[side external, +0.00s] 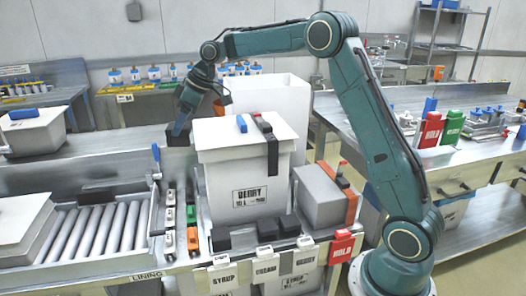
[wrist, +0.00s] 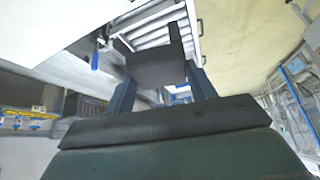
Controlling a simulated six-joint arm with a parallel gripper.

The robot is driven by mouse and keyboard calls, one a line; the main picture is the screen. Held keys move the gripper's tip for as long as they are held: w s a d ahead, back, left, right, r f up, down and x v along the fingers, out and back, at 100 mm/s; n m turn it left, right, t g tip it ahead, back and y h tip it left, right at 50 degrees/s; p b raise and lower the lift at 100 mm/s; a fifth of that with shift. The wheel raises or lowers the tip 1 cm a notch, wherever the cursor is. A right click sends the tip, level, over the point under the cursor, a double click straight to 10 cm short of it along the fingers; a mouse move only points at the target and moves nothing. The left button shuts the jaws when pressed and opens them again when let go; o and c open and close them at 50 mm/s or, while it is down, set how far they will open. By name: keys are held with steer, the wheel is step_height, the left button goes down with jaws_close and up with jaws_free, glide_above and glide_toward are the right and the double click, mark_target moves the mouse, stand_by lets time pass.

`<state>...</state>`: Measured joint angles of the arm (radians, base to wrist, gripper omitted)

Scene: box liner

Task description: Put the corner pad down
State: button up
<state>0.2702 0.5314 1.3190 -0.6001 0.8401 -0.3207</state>
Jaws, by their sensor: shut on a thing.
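My gripper (side external: 180,126) hangs at the left of the large white box (side external: 222,172), near the level of its lid and toward its back left corner. In the wrist view my gripper (wrist: 162,88) has its two blue-grey fingers on either side of a dark grey corner pad (wrist: 158,70), and it is shut on it. The pad has a flat face and a narrow upright arm. In the side view the pad is hard to tell from the fingers. Several similar dark pieces (side external: 265,229) lie on the bench in front of the box.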

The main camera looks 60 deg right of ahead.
steer(key=s+a+f+m+t+h, duration=0.1)
steer(key=s+a+f+m, duration=0.15)
steer(key=s+f, duration=0.4)
steer(key=s+a+f+m+h, duration=0.2)
steer(key=s+f+m, duration=0.15)
steer(key=f, duration=0.55)
steer(key=s+d+r+n+g+y, duration=0.1)
steer(key=s+d+r+n+y, duration=0.1)
steer(key=d, duration=0.4)
steer(key=s+d+r+n+y, duration=0.1)
steer(key=s+d+r+n, duration=0.1)
steer(key=d+r+n, duration=0.3)
steer(key=shift+s+d+r+n+g+y, duration=0.2)
steer(key=shift+s+d+n+g+y, duration=0.2)
steer(key=shift+d+n, duration=0.2)
steer(key=shift+w+f, duration=0.1)
step_height(320, 180, down, 24)
steer(key=shift+f, duration=0.1)
steer(key=shift+f, duration=1.8)
